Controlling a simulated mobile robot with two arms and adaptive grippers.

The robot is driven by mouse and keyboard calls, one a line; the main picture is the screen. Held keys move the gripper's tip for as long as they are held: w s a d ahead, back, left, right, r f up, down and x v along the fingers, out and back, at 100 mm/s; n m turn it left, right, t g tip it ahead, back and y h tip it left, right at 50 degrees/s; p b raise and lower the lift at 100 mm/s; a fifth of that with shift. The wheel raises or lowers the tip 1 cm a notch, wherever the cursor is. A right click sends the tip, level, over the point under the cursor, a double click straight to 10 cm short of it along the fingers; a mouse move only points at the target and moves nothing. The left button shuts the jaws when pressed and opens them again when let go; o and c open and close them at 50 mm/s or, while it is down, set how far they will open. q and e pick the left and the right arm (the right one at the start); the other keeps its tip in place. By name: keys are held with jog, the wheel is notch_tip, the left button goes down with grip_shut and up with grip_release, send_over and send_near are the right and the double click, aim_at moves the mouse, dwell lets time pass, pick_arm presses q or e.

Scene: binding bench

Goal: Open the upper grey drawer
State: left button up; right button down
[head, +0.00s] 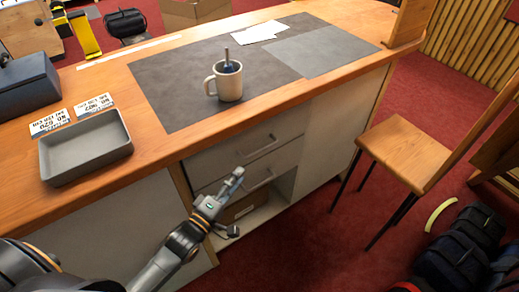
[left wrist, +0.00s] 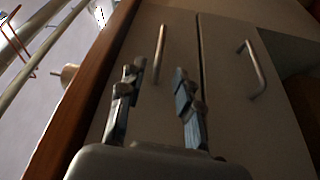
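The upper grey drawer (head: 228,157) is shut in the bench front, with a bar handle (head: 262,147). In the left wrist view the upper drawer (left wrist: 178,28) appears turned on its side, next to the wooden bench edge, and its handle (left wrist: 160,52) shows beyond my fingers. My left gripper (head: 235,180) is in front of the drawers, below the upper handle in the head view. In the left wrist view my left gripper (left wrist: 157,100) is open and empty, its fingers apart on either side of the handle's line. It does not appear to touch the handle. My right gripper is not in view.
The lower drawer (left wrist: 228,85) is shut, with its own handle (left wrist: 255,70). An open shelf with a box lies below it. A mug (head: 229,84) and a grey tray (head: 86,149) stand on the bench top. A stool (head: 405,150) stands at right.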

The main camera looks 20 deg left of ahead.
aim_at(260, 150)
pick_arm(q)
jog(key=x, duration=1.2)
jog(key=shift+p, duration=0.3)
grip_shut()
